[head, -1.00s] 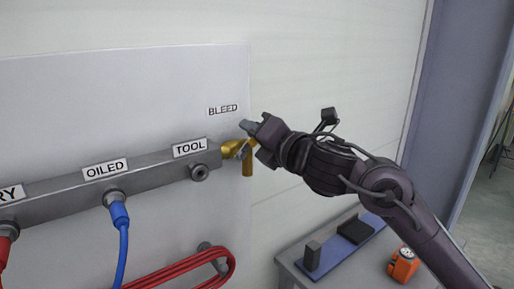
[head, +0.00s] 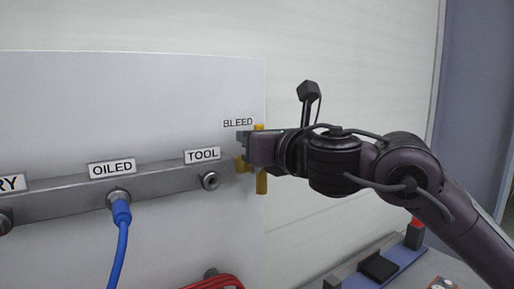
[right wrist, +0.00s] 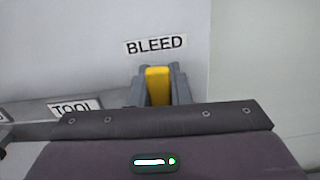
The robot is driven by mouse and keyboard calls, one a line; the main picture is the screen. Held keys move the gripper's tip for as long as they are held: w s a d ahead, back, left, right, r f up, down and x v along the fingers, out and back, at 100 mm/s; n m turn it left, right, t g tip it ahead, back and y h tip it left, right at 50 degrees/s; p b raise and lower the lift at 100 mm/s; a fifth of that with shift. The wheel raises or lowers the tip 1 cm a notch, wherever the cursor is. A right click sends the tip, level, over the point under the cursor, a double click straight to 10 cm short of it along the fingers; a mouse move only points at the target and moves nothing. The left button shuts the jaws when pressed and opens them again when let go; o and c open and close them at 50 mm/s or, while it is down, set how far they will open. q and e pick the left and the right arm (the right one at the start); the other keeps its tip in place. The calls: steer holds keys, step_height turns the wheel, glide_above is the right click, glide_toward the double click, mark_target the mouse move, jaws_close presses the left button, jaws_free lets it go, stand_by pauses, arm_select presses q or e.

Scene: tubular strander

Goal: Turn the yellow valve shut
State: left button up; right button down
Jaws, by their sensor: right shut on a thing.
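The yellow valve (head: 262,183) is at the right end of the grey manifold, under the BLEED label (head: 237,122). In the head view its yellow parts show above, left of and below my right gripper (head: 243,139). In the right wrist view the yellow handle (right wrist: 158,86) stands upright between the two grey fingers of my right gripper (right wrist: 158,90), which is shut on it. The gripper hides the middle of the valve in the head view. My left gripper is not in view.
The grey manifold (head: 155,178) runs along the white panel, with a blue hose (head: 121,225) at OILED and a bare port (head: 210,181) at TOOL. A red coiled hose (head: 215,282) hangs below. A bench with a blue mat (head: 405,253) stands at lower right.

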steer(key=shift+s+a+f+n, duration=0.1)
steer(key=shift+a+f+n, duration=0.1)
steer(key=shift+n, duration=0.3)
steer(key=c, duration=1.3)
jaws_free()
steer(key=shift+r, duration=0.1)
steer(key=shift+c, duration=0.2)
steer(key=b+v, duration=0.2)
steer(key=v, duration=0.6)
